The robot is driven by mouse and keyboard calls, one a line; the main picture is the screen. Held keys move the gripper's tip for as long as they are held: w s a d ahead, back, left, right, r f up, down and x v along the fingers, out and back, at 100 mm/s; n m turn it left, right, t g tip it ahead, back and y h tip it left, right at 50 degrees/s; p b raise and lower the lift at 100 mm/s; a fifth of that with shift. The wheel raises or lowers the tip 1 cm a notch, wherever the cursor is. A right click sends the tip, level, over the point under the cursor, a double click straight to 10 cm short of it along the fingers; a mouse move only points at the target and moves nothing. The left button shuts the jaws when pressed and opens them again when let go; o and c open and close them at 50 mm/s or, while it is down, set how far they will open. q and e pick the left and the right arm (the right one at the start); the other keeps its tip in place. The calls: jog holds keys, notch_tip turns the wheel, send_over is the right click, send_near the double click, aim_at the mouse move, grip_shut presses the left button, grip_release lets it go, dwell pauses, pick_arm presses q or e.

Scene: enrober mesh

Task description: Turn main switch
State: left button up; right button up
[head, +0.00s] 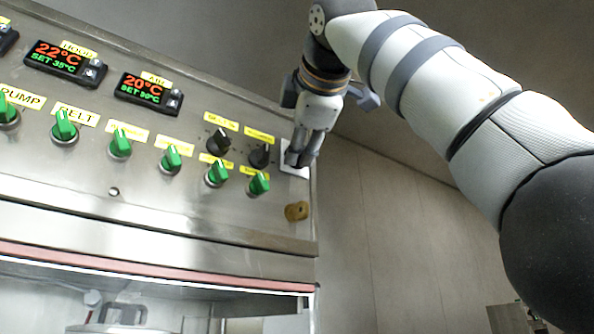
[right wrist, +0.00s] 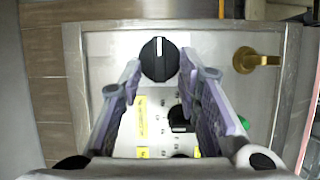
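The main switch, a black round knob with a white line (right wrist: 159,59), is on the metal panel in the right wrist view. Its line points up and down in that picture. My right gripper (right wrist: 159,70) is open, with one finger on each side of the knob and a gap visible on both sides. I cannot tell how deep the fingertips reach. In the head view my right gripper (head: 301,158) is at the right end of the control panel (head: 150,190), in front of a pale plate, and hides the knob. My left gripper is not in view.
Several green knobs (head: 120,144) and two smaller black knobs (head: 219,141) are left of my gripper, with yellow labels. A brass fitting (head: 297,211) sticks out below it, also seen in the right wrist view (right wrist: 258,60).

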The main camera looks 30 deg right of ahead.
jog(key=v, duration=1.2)
jog(key=shift+r, duration=0.1)
